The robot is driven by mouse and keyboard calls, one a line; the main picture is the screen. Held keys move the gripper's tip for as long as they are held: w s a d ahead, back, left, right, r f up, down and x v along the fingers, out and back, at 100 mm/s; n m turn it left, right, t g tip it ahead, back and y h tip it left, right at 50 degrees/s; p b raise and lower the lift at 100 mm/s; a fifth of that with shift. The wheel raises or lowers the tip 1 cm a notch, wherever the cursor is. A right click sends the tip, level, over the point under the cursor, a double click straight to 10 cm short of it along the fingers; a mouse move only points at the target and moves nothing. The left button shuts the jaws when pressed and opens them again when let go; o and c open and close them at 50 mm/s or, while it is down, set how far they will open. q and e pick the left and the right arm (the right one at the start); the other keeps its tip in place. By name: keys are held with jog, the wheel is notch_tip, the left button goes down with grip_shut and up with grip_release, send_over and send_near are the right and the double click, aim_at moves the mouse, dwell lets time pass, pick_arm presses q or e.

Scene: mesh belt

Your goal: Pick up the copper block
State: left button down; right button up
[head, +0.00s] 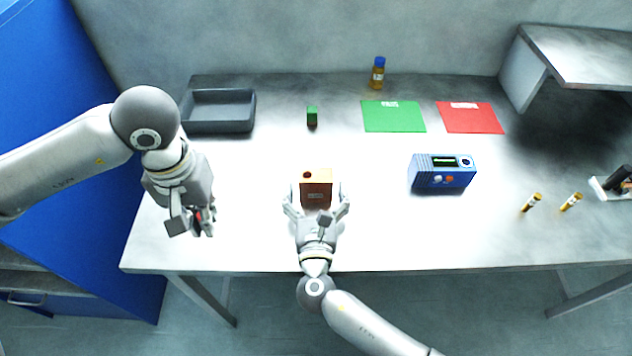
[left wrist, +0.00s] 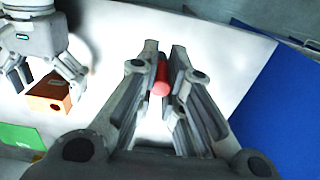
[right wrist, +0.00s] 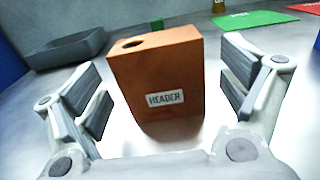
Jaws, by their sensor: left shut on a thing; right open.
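The copper block (head: 316,190) stands on the table, an orange-brown box with a round hole in its top and a label reading HEADER on its front. It also shows in the right wrist view (right wrist: 155,75) and at the left of the left wrist view (left wrist: 48,92). My right gripper (head: 317,207) is open, its fingers spread to either side of the block's near end, with gaps visible in the right wrist view. My left gripper (head: 201,222) is shut on a red cylinder (left wrist: 161,78) over the table's left part.
A grey tray (head: 218,128) and small green block (head: 312,117) are behind. Green (head: 394,117) and red (head: 470,118) mats, an amber bottle (head: 377,76), a blue device (head: 441,180) and two yellow vials (head: 531,203) are to the right. The table's front middle-right is clear.

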pick_arm(q)
jog(key=shift+r, duration=0.3)
pick_arm(e)
jog(key=shift+w, duration=1.1)
jog(key=shift+w+f, duration=0.1)
jog(key=shift+w, duration=0.25)
jog(key=shift+c, duration=0.3)
jog(key=shift+s, duration=0.1)
jog(key=shift+c, duration=1.1)
jog(key=c, duration=0.9)
jog(key=shift+c, duration=0.6)
jog(key=shift+r, duration=0.2)
